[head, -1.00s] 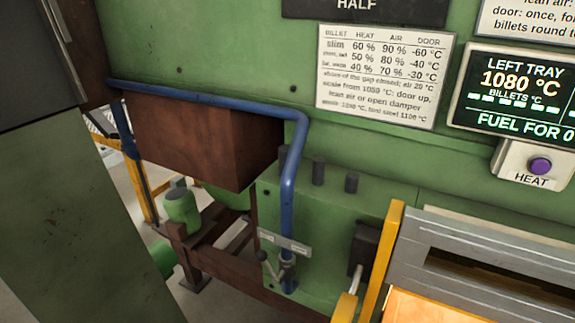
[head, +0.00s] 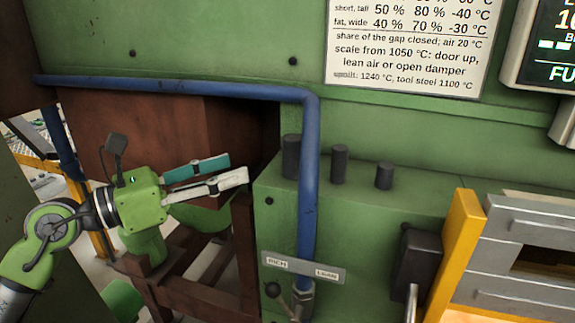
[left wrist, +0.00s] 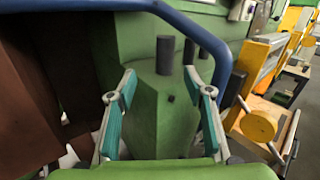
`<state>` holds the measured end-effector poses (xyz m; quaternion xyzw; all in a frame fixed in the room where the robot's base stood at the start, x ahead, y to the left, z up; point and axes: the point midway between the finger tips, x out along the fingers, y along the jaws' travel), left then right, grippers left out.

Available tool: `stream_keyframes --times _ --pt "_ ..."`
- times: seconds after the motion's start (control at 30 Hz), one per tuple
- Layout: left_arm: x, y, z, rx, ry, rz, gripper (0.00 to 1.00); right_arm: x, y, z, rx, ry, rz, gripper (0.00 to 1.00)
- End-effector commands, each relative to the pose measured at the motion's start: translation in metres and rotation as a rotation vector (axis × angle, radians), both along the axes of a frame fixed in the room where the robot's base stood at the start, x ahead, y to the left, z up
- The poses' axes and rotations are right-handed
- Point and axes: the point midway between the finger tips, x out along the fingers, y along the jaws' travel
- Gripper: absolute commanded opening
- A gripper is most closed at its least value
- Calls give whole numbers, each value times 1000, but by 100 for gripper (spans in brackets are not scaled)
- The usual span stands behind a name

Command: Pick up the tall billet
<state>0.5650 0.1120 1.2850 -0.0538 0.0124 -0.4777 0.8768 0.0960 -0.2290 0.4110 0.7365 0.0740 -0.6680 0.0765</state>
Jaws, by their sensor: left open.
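Three dark cylindrical billets stand upright in a row on top of a green box (head: 360,235). The leftmost and tallest billet (head: 291,157) stands just left of the blue pipe. A middle billet (head: 339,164) and a shorter right billet (head: 384,177) stand right of the pipe. My left gripper (head: 238,168) is open and empty, left of the tall billet and apart from it, its fingers pointing right towards it. In the left wrist view the tall billet (left wrist: 165,55) shows beyond and between the open fingertips (left wrist: 159,82). My right gripper is out of view.
A blue pipe (head: 311,180) runs along the wall and bends down close beside the tall billet. A rusty brown box (head: 140,125) is behind my left gripper. A lever (head: 275,292) sits below the rich/lean plate. A yellow frame (head: 455,255) stands at right.

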Motion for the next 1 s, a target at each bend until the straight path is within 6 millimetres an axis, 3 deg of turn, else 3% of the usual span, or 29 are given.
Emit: stream_keyframes --times 0.17,0.5,0.77,1.0 --pt "-8 -11 6 84 -75 -2 47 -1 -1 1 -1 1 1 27" --pt "27 -63 9 78 -71 -2 47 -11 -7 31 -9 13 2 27" --pt "37 -80 6 80 -70 -1 47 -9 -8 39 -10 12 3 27" --pt "54 -103 9 78 -69 -2 47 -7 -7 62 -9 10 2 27"
